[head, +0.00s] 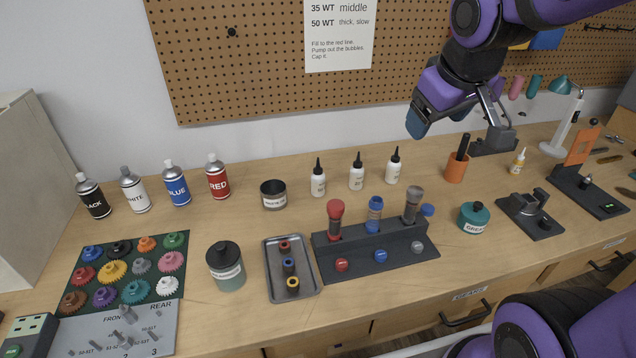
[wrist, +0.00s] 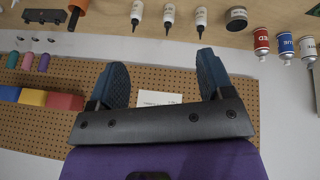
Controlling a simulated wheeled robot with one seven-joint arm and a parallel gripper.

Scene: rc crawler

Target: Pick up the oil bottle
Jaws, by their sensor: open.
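Three white bottles with black pointed tips stand upright in a row at the back of the bench: left (head: 318,184), middle (head: 356,178) and right (head: 393,172). Their labels are too small to read, so I cannot tell which one is the oil bottle. They also show along the top of the wrist view, the middle one (wrist: 169,16) between the others. A smaller bottle with an orange tip (head: 518,161) stands farther right. My gripper (head: 440,114) is open and empty, above the bench and right of the three bottles; its two blue fingers spread apart in the wrist view (wrist: 160,82).
A rack (head: 375,248) with three shock bodies stands in front of the bottles. A round black tin (head: 273,195) is to their left, an orange cup (head: 456,170) to their right. The pegboard (head: 250,80) rises behind. Spray cans (head: 217,180) stand farther left.

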